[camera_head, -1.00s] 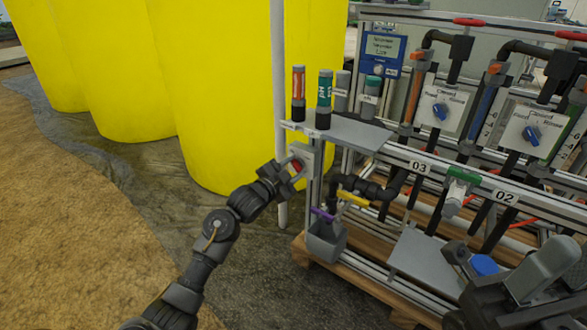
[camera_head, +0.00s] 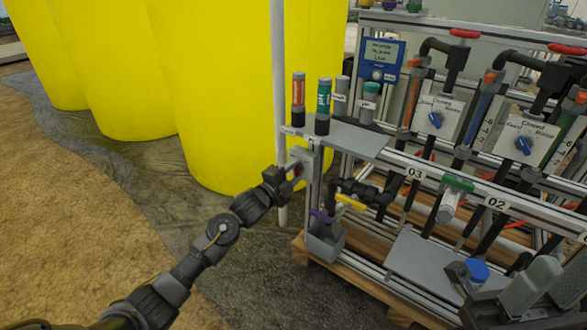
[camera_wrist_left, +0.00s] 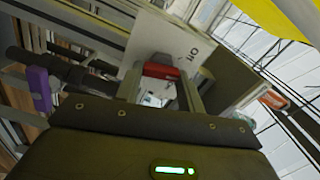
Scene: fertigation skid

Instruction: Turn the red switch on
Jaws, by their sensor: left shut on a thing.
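The red switch (camera_wrist_left: 162,70) sits on a pale box with lettering beside it in the left wrist view. In the head view, the grey switch box (camera_head: 305,158) is on the front left post of the skid frame, and its red part is mostly covered by my gripper. My left gripper (camera_head: 293,172) reaches in from the left to the box's face. In the left wrist view its two fingers stand either side of the red switch, shut on it. The lettering is only partly readable.
A grey shelf (camera_head: 350,136) with orange and teal capped cylinders is just above right of the switch. A white upright pole (camera_head: 279,110) stands close by at the left. A purple-handled valve (camera_head: 321,215) and grey cup (camera_head: 325,240) are below. Yellow tanks (camera_head: 225,90) stand behind.

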